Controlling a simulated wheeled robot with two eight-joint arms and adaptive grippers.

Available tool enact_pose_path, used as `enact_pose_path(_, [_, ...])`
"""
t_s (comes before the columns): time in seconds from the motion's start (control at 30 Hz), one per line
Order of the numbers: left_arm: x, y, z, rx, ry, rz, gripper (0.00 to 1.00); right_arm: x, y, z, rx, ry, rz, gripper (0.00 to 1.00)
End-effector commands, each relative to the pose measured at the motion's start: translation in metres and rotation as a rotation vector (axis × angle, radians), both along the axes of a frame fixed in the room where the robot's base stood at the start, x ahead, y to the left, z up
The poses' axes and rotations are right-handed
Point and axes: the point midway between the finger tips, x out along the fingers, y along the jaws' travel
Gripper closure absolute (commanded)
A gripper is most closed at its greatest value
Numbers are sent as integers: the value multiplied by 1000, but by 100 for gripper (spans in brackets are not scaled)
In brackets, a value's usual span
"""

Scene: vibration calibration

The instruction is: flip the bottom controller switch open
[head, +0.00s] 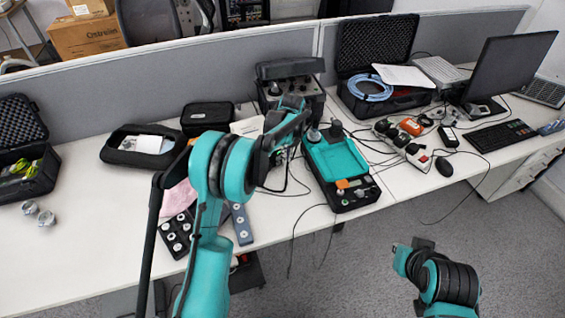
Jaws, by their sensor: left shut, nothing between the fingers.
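A black instrument box (308,91) with a raised lid and a control panel stands against the partition. A teal-topped device (338,157) with a black front panel lies to its right, nearer the desk's front edge. I cannot tell which of them is the controller, and no single switch can be made out. My left gripper (294,112) is shut and empty, in front of the black box's panel and partly covering it. Contact cannot be told. My right arm (442,279) is low at the right, over the floor; its fingers are not clear.
An open black case (376,97) with a blue cable coil stands right of the box. A power strip (404,147), loose cables, a monitor (508,66) and a keyboard (500,136) are further right. A black tray (138,145) lies left. The desk's front left is mostly clear.

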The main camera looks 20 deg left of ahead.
Motion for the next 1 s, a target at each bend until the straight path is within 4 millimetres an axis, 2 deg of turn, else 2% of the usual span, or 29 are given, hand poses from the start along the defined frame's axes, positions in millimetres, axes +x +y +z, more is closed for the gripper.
enact_pose_path(0.17, [3, 2, -27, 0, 0, 1, 100, 0, 0, -12, 0, 0, 0, 100])
enact_pose_path(0.5, [9, 8, -100, 0, 0, 1, 100, 0, 0, -39, 0, 0, 0, 100])
enact_pose_path(0.73, [33, 28, -102, 0, 0, 2, 100, 0, 0, -50, 0, 0, 0, 100])
enact_pose_path(1.0, [40, 33, -101, -1, -1, 1, 100, 0, 0, -51, 0, 0, 0, 100])
